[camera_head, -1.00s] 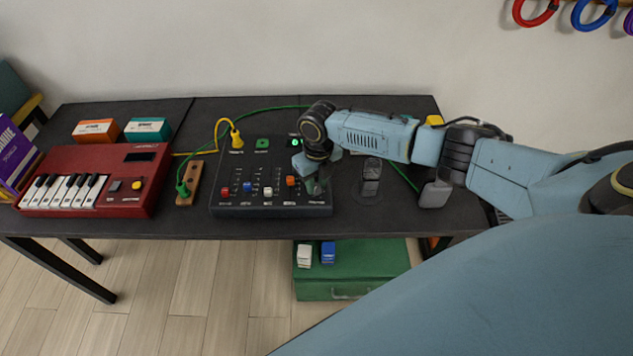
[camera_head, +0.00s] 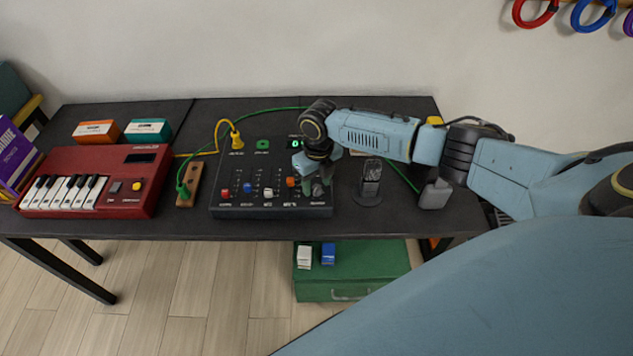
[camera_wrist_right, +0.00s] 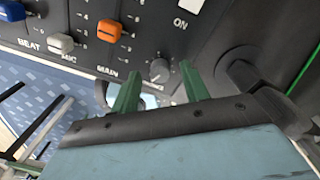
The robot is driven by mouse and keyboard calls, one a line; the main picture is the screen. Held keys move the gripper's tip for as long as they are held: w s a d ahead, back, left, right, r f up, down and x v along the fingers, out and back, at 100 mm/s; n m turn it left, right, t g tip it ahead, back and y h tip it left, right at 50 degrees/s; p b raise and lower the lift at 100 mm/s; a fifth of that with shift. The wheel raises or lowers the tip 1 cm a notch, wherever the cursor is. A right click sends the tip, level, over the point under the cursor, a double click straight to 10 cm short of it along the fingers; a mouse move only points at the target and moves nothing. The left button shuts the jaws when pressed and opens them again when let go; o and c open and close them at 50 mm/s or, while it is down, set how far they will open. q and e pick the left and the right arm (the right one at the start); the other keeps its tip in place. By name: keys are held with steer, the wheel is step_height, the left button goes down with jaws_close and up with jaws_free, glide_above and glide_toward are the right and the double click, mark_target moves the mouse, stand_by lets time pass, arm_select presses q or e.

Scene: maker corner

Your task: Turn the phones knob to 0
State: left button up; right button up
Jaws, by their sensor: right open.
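The phones knob (camera_wrist_right: 159,71) is a small dark grey round knob with a pale pointer mark, near the mixer's front edge in the right wrist view. Its label is partly covered by a finger. The black mixer (camera_head: 240,208) lies on the table in the head view, with coloured slider caps and a small display (camera_head: 296,143) showing a green 0. My right gripper (camera_head: 318,187) is low over the mixer's front right corner. In the right wrist view its two green fingers (camera_wrist_right: 160,76) are apart, one each side of the knob; I cannot tell whether they touch it. My left gripper is out of view.
An orange slider cap (camera_wrist_right: 109,30) is close to the fingers. A dark stand (camera_head: 369,190) is just right of the mixer. Yellow (camera_head: 222,128) and green (camera_head: 265,109) cables run behind it. A red keyboard (camera_head: 125,180) is at the left.

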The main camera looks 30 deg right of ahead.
mark_target(318, 186)
step_height(318, 186, up, 13)
steer(key=p, duration=0.1)
steer(key=shift+d, duration=0.25)
steer(key=shift+f, duration=0.15)
